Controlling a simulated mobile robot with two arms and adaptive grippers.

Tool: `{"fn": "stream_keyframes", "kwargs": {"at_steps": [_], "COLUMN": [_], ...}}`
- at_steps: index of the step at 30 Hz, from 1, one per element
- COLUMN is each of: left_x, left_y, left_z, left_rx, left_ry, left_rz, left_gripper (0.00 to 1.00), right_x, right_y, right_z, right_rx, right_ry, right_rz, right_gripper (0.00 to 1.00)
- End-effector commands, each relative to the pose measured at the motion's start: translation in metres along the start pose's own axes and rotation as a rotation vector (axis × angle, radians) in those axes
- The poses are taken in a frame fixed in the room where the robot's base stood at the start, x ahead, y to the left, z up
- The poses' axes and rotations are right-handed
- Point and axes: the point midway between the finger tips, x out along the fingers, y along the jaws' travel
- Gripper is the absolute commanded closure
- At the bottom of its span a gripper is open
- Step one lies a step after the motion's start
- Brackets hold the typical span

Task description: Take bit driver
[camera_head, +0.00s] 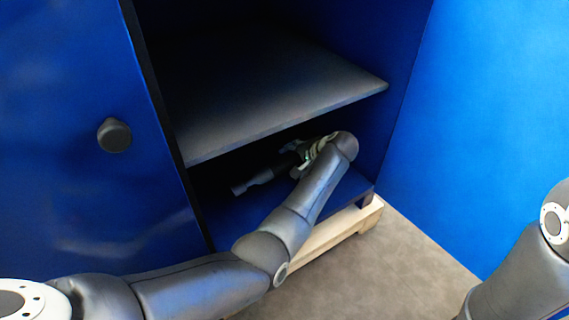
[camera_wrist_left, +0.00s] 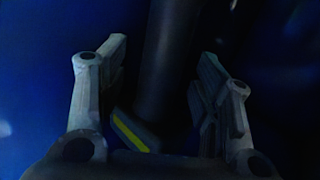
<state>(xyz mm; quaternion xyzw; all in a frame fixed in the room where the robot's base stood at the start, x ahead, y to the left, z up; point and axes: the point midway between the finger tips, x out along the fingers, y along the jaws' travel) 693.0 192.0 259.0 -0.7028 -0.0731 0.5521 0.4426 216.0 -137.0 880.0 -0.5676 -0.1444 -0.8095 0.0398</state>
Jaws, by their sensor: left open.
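The bit driver (camera_head: 256,179) is a dark tool lying on the floor of the cabinet's lower compartment, under the grey shelf. In the left wrist view its dark cylindrical body (camera_wrist_left: 165,75) runs between the fingers, with a yellow stripe on its near part. My left gripper (camera_head: 291,158) reaches into the compartment at the tool's near right end. Its fingers (camera_wrist_left: 161,66) stand apart on either side of the body, with dark gaps at both sides. The wrist hides part of the tool in the head view. My right gripper is out of view.
The grey shelf (camera_head: 270,95) sits just above my left gripper. The blue cabinet door (camera_head: 60,150) with a round black knob (camera_head: 114,135) is at left. A blue panel (camera_head: 480,120) stands at right. Grey floor (camera_head: 400,265) is clear in front.

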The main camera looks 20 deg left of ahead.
Motion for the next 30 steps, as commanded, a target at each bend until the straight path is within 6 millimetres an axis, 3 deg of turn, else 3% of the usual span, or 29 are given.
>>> {"fn": "stream_keyframes", "kwargs": {"at_steps": [11,24,30], "left_x": [-0.0006,-0.0002,-0.0001], "left_y": [0.0022,0.0026,0.0028], "left_z": [-0.0017,-0.0015,-0.0015], "left_rx": [0.000,0.000,0.000], "left_ry": [0.002,0.001,0.001], "left_rz": [0.000,0.000,0.001], "left_gripper": [0.43,0.99,1.00], "right_x": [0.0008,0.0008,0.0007], "right_y": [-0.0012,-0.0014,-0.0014], "right_z": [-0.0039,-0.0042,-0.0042], "right_rx": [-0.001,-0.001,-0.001], "right_ry": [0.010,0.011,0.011], "right_rz": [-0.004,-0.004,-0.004], "right_gripper": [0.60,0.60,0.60]}}
